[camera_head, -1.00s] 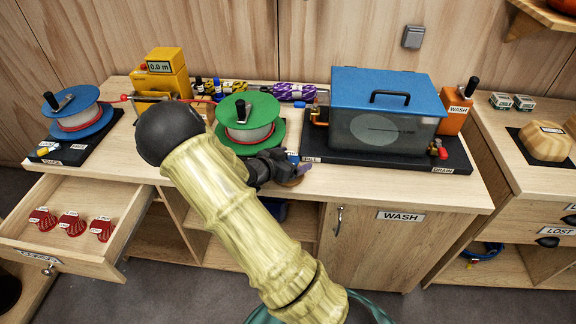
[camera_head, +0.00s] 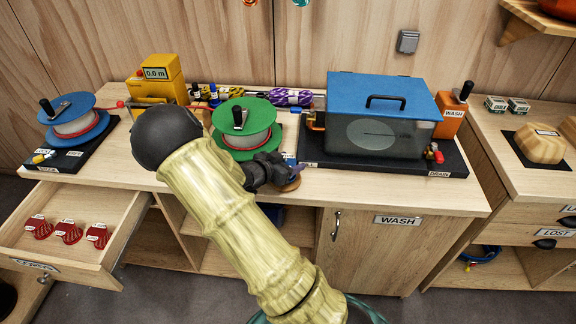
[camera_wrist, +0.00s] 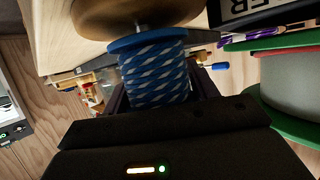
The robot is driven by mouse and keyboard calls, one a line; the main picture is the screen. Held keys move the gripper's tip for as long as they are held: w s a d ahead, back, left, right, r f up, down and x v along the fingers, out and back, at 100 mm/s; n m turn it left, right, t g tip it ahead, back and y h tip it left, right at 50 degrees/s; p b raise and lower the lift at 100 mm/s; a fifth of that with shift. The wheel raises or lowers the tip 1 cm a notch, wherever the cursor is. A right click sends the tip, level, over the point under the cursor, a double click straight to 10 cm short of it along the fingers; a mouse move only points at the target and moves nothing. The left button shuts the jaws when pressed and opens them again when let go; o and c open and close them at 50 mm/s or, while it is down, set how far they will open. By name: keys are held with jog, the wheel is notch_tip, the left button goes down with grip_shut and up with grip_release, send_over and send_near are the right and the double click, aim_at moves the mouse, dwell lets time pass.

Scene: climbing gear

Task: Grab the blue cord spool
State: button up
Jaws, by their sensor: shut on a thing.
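The blue cord spool (camera_wrist: 155,72) shows in the wrist view as blue cord with white flecks wound under a blue flange. It sits between the two dark fingers of my gripper (camera_wrist: 160,88), which is shut on it. A round wooden disc (camera_wrist: 125,14) lies right beyond the flange; I cannot tell whether they touch. In the head view my gripper (camera_head: 277,170) is low over the counter's front edge, in front of the green reel, and the spool is mostly hidden there. The wooden disc shows beside the fingers (camera_head: 290,185).
The green reel (camera_head: 247,108) stands close behind my gripper. The blue-lidded wash tank (camera_head: 385,128) on its dark base is just to the right. A blue reel (camera_head: 66,102) and an open drawer (camera_head: 118,205) with red items are at the left. Clear counter (camera_head: 400,194) lies in front of the tank.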

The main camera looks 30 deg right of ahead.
aim_at(289, 158)
notch_tip(289, 158, up, 17)
jog(key=p, duration=0.2)
jog(key=shift+p, duration=0.35)
